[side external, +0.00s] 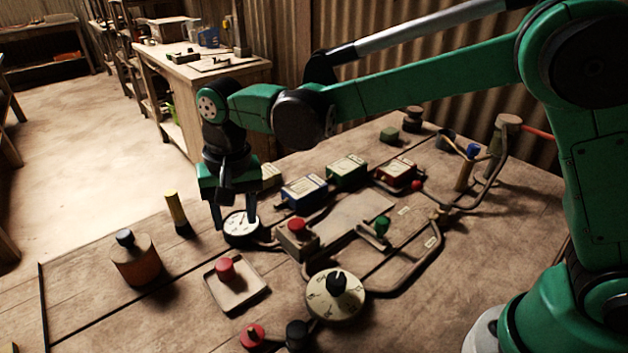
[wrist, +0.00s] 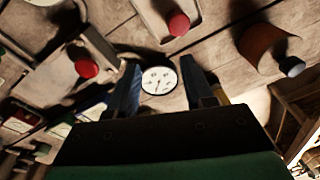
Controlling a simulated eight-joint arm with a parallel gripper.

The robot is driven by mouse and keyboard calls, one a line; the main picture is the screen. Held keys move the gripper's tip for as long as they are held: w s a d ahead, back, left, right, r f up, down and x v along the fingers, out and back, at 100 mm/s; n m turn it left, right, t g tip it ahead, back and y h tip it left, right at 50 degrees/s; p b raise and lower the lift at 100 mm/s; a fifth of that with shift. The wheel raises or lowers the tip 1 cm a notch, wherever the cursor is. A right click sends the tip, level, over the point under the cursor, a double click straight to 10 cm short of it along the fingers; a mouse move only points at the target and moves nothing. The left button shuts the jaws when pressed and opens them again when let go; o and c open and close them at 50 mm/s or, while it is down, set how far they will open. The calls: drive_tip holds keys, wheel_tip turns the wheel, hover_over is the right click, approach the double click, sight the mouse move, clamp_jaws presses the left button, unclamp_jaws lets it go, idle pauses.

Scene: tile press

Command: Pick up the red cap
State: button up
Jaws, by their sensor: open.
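A short red cylinder, which looks like the red cap (side external: 225,269), stands in a shallow square tray (side external: 246,300) at the front left of the bench. It also shows at the top of the wrist view (wrist: 178,23). My gripper (side external: 235,223) points down, open and empty, with its fingers over the round white gauge (side external: 241,227). The gauge shows between the fingers in the wrist view (wrist: 159,80). My gripper is behind the tray and apart from the red cylinder. Another red piece (side external: 297,226) sits on a small box; it also shows in the wrist view (wrist: 87,68).
An orange bottle with a dark top (side external: 137,264) and a yellow cylinder (side external: 174,209) stand left of the gripper. A cream dial (side external: 334,298) and a red knob (side external: 253,335) are at the front. Metered boxes (side external: 304,192) stand behind.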

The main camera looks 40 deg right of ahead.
sight(224, 264)
drive_tip(key=shift+m+g, duration=0.3)
drive_tip(key=shift+g, duration=0.2)
drive_tip(key=a+f, duration=0.3)
drive_tip(key=shift+w+a+f, duration=0.15)
drive_tip(key=shift+f, duration=2.85)
clamp_jaws()
